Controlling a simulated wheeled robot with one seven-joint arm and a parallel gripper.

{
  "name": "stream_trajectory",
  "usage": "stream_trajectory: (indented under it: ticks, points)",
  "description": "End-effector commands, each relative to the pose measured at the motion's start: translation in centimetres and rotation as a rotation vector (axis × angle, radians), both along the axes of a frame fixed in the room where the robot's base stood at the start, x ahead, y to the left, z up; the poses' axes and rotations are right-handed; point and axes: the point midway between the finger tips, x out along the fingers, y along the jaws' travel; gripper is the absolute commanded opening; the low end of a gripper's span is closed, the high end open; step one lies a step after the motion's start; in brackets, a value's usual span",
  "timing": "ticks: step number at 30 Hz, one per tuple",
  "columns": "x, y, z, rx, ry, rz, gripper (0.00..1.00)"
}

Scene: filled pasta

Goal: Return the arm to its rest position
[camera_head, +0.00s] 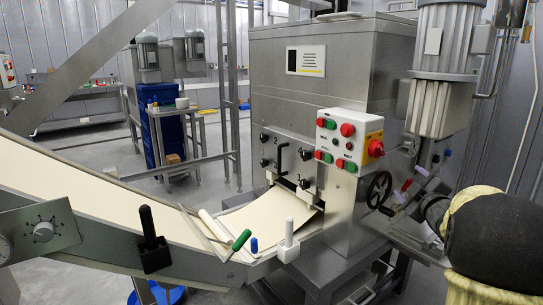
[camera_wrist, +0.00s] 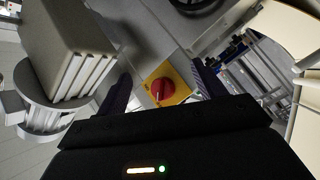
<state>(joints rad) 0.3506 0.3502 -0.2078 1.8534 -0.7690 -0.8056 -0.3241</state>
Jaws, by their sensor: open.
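My gripper (camera_wrist: 162,85) shows in the wrist view with its two dark fingers spread apart and nothing held between them. A red rotary knob on a yellow plate (camera_wrist: 161,88) shows in the gap between the fingers. I cannot tell how far it is from the fingertips. In the head view my arm, with black and cream links, comes in at the lower right and reaches toward the machine's right side. The gripper's fingers cannot be made out clearly there.
The steel pasta machine (camera_head: 300,95) stands close ahead, with a control box (camera_head: 349,139) and a black handwheel (camera_head: 379,190). A finned motor (camera_head: 440,105) rises above my arm; a finned grey housing (camera_wrist: 75,60) is left in the wrist view. A conveyor (camera_head: 90,195) runs left.

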Motion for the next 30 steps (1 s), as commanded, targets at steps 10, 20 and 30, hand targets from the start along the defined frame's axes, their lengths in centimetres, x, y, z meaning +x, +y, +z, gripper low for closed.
stream_trajectory:
  ticks: [10,20,30]
  points:
    - [-8.8,10.0,-13.3,0.516,0.51,-0.297,0.69]
    - [-21.8,18.3,-21.8,0.757,0.951,-0.517,0.69]
    - [-30.4,22.2,-23.4,0.833,1.201,-0.65,0.69]
